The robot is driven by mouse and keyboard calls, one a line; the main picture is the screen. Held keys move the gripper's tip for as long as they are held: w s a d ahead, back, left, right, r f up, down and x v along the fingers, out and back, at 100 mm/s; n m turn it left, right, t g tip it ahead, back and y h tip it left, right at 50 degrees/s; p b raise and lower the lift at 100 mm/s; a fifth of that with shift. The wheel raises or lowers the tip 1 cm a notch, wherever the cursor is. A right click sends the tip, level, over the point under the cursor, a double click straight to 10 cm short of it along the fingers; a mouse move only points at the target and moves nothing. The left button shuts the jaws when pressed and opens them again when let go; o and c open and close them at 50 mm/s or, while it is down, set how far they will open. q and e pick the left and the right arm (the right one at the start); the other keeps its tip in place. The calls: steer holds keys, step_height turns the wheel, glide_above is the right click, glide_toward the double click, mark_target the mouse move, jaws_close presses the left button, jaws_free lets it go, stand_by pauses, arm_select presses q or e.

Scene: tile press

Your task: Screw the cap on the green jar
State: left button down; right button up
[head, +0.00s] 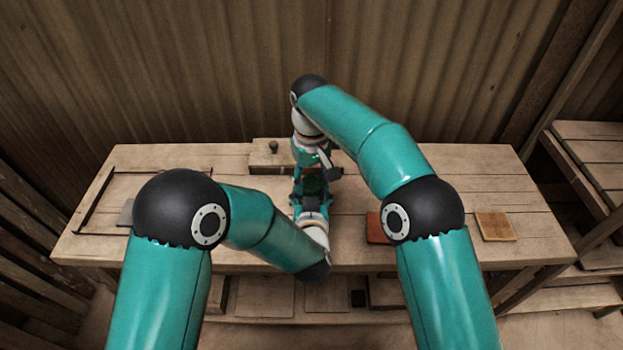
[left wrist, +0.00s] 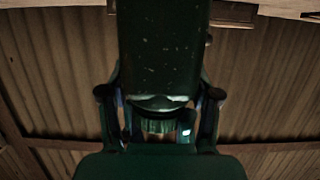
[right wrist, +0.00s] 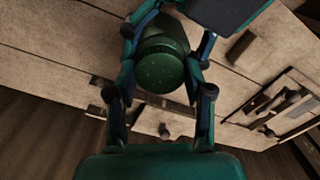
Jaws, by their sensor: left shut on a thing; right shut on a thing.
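The green jar (head: 313,184) is mostly hidden between my two grippers over the middle of the bench in the head view. My left gripper (head: 312,200) reaches it from the near side and is shut on it. A ribbed green part and a pale band show between its fingers in the left wrist view (left wrist: 158,125). My right gripper (head: 313,166) comes in from the far side and is shut on the round green cap (right wrist: 160,68). The cap and jar are in line and close together. I cannot tell whether the threads are engaged.
The wooden bench (head: 450,165) has a red-brown tile (head: 377,228) and a tan tile (head: 495,226) on the right. A pale block with a dark knob (head: 268,156) stands at the back. A thin dark frame (head: 96,200) lies left. The right end is mostly clear.

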steer(key=m, duration=0.6)
steer(key=shift+w+m, duration=0.1)
steer(key=shift+m, duration=0.2)
arm_select(q)
steer(key=shift+d, duration=0.1)
arm_select(e)
steer(key=m, duration=0.5)
steer(key=shift+m, duration=0.3)
steer(key=o, duration=1.4)
steer(key=shift+c, duration=0.2)
steer(key=shift+r, duration=3.65)
arm_select(q)
steer(key=shift+c, duration=0.8)
jaws_free()
